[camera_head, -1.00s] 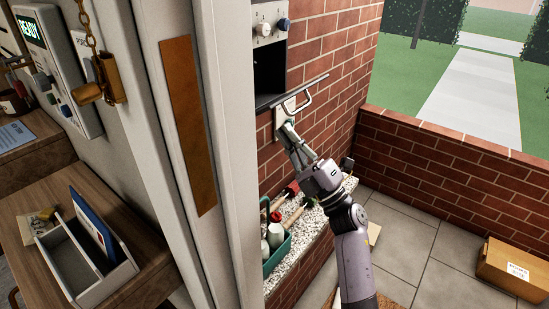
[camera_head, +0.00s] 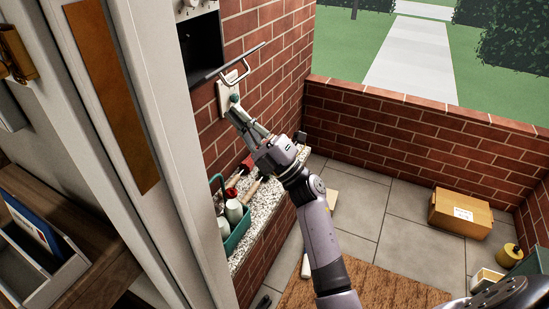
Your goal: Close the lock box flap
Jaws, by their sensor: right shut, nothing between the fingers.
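The lock box (camera_head: 201,45) is a dark, open-fronted box on the brick wall, with dials at its top, cut off by the frame's upper edge. Its flap (camera_head: 236,62) stands open at the bottom of the box, jutting out from the wall and seen nearly edge-on, with a bar handle on its underside. My right gripper (camera_head: 235,103) is shut and empty. It is below the flap, in front of a pale wall plate (camera_head: 226,96); I cannot tell whether it touches anything. My left gripper is not in view.
A door frame (camera_head: 125,120) stands close on the left. Below my right arm, a stone ledge (camera_head: 262,217) carries a green caddy (camera_head: 239,232) with bottles and tools. A cardboard box (camera_head: 459,213) is on the paved floor, near a doormat (camera_head: 375,285). The floor between ledge and box is mostly clear.

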